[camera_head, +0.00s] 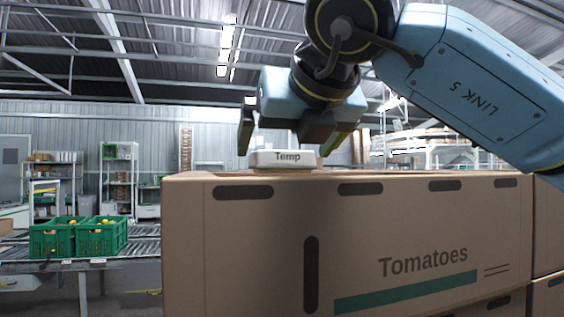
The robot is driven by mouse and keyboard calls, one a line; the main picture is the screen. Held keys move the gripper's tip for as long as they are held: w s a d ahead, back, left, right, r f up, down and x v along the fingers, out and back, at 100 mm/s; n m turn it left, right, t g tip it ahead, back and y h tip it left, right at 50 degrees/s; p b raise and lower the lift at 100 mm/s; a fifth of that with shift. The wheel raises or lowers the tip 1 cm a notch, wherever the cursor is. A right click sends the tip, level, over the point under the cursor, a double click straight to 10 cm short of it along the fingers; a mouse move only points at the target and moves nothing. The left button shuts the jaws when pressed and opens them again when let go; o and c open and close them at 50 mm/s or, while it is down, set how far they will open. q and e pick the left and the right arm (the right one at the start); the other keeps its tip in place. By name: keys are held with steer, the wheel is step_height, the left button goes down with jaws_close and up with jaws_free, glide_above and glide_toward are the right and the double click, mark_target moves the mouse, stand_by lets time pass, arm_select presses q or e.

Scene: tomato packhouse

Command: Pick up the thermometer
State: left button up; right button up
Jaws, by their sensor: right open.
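The thermometer (272,158) is a small white box marked "Temp". It sits at the top left part of a large cardboard box (420,222) marked "Tomatoes". My right gripper (290,146) comes down from above with its fingers apart. One finger shows left of the thermometer and the other to its right, slightly above or behind it. I cannot tell whether they touch it. My left gripper is not in view.
More cardboard (548,235) stands at the right edge, and another box is under the marked one. Green crates (62,240) with produce stand on a roller conveyor at the left. Shelves (118,180) are far behind. The air left of the gripper is free.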

steer(key=shift+x, duration=1.15)
steer(key=c, duration=1.1)
steer(key=shift+r, duration=0.15)
